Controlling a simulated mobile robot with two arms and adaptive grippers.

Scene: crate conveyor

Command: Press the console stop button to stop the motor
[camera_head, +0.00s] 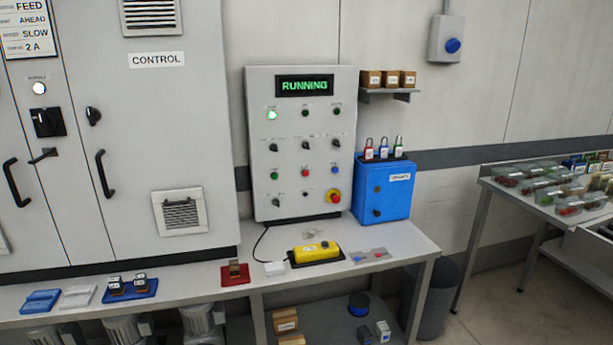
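The grey console (258,110) stands upright on the bench against the wall. Its display (305,86) reads RUNNING in green. A green lamp (272,115) is lit at its upper left. Lower down is a row with a green button (275,175), a red button (305,173) and a blue button (334,169). A red mushroom button on a yellow base (333,196) sits at the lower right. The small labels are too small to read. Neither of my grippers is in view.
A yellow control box (316,252) with a cable lies on the bench (393,240) before the console. A blue lockout box (385,190) with padlocks on top stands right of it. The control cabinet (150,110) is left. A second table with clear bins (545,193) is right.

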